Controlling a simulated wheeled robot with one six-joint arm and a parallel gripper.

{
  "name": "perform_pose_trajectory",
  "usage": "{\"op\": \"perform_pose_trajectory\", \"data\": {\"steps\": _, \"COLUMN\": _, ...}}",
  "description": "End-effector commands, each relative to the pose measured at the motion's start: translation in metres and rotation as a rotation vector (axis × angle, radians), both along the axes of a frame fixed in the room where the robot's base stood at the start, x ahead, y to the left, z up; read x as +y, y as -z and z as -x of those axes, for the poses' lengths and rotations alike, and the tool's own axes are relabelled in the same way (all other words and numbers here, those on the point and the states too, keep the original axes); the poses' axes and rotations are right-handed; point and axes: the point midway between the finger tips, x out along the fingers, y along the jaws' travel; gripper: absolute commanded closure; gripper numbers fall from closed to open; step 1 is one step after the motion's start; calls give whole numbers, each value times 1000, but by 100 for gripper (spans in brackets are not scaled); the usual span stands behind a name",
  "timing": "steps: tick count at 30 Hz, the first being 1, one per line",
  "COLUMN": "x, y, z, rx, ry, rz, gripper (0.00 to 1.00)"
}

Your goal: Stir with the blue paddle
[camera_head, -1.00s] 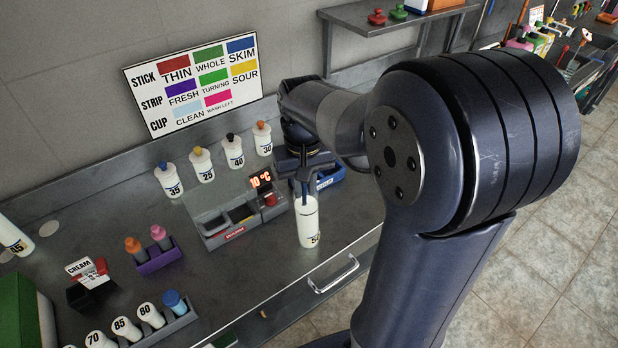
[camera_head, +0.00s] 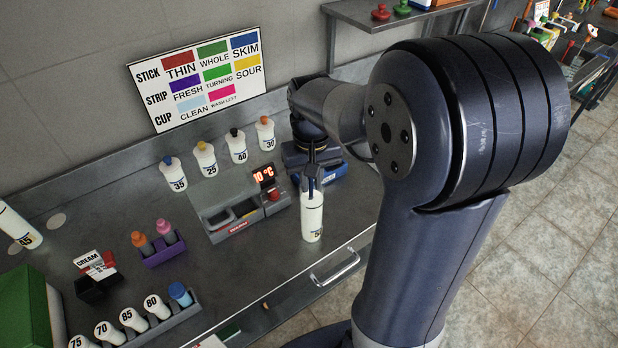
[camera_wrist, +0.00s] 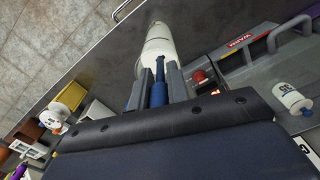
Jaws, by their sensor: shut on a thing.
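My gripper (camera_head: 313,180) points down over a white bottle (camera_head: 312,217) near the bench's front edge. In the wrist view my gripper (camera_wrist: 160,88) is shut on the blue paddle (camera_wrist: 160,68), a thin blue rod. The paddle also shows in the head view (camera_head: 311,188), at the bottle's mouth. Its lower end is hidden, seemingly inside the bottle. The white bottle (camera_wrist: 158,42) also shows in the wrist view, in line with the paddle. It looks upright; its number is partly unreadable.
A grey warming unit (camera_head: 240,222) with a red 10 °C display stands left of the bottle. Several numbered bottles line the back, including the 30 bottle (camera_head: 265,134). A blue box (camera_head: 328,172) sits just behind my gripper. A drawer handle (camera_head: 336,266) is at the front edge.

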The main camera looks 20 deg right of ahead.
Motion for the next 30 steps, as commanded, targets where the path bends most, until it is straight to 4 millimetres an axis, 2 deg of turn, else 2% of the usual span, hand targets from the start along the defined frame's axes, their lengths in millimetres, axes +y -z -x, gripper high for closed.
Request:
{"op": "perform_pose_trajectory", "data": {"steps": 11, "x": 0, "y": -3, "z": 0, "rx": 0, "ry": 0, "rz": 0, "gripper": 100}}
{"op": "perform_pose_trajectory", "data": {"steps": 30, "x": 0, "y": -56, "z": 0, "rx": -1, "ry": -1, "rz": 0, "gripper": 100}}
